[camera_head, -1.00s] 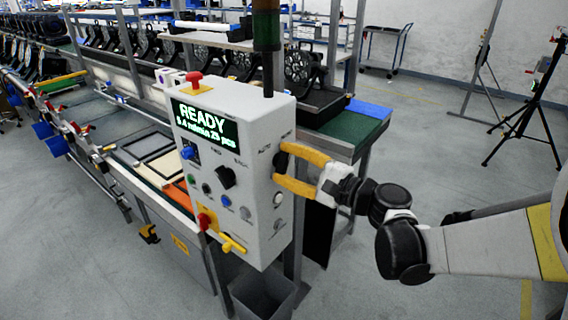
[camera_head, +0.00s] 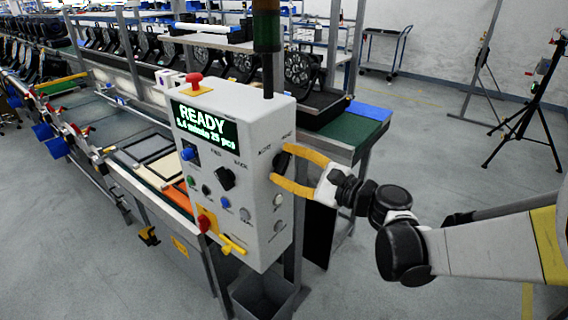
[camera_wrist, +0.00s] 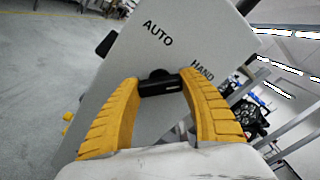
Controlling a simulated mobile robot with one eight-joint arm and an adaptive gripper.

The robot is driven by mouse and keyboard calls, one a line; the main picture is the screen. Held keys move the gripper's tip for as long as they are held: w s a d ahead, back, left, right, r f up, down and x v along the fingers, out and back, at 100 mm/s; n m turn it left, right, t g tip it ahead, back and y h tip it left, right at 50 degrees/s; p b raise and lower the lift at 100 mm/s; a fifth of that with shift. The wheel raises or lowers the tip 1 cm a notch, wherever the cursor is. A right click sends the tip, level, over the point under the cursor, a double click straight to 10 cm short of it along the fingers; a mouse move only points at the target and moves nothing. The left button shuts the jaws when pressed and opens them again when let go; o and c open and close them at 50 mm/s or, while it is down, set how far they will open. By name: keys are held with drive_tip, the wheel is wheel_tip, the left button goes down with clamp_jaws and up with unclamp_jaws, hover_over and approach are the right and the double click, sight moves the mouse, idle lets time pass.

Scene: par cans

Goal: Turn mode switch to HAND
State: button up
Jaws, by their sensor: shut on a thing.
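The black mode switch (camera_wrist: 160,84) is on the side face of the grey control box (camera_head: 262,200). In the wrist view the labels AUTO and HAND are printed on that face above the switch, AUTO to the left and HAND to the right. My gripper (camera_wrist: 158,90) has its two yellow fingers on either side of the switch knob and is shut on it. In the head view my gripper (camera_head: 284,166) reaches the box from the right, and its fingers partly hide the switch. The knob's exact pointing direction is hard to tell.
The box's front has a READY display (camera_head: 207,126), a red button on top (camera_head: 195,84), a black knob (camera_head: 225,179) and a yellow handle (camera_head: 232,245). A grey bin (camera_head: 262,297) stands below.

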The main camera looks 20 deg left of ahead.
drive_tip(key=o, duration=1.2)
drive_tip(key=v, duration=1.2)
